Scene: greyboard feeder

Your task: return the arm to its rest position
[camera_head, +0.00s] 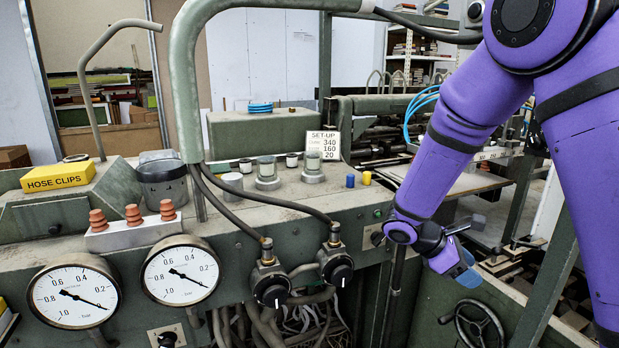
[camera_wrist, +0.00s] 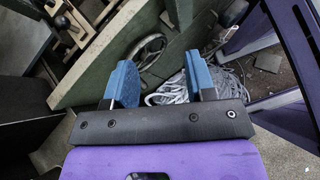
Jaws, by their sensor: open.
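My purple arm (camera_head: 445,140) reaches down the right side of the head view. My gripper (camera_head: 466,262) hangs at its lower end, in front of the machine's lower right part. In the wrist view my gripper (camera_wrist: 160,84) shows two blue fingers set well apart, with nothing between them. It is open and empty. It appears clear of the machine, though its exact distance cannot be told.
A handwheel (camera_head: 480,325) stands below my gripper and also shows in the wrist view (camera_wrist: 146,50). The green machine bench (camera_head: 110,262) carries gauges, valves with hoses, and a yellow hose clips box (camera_head: 58,177). A coiled pale hose (camera_wrist: 172,92) lies beyond the fingers.

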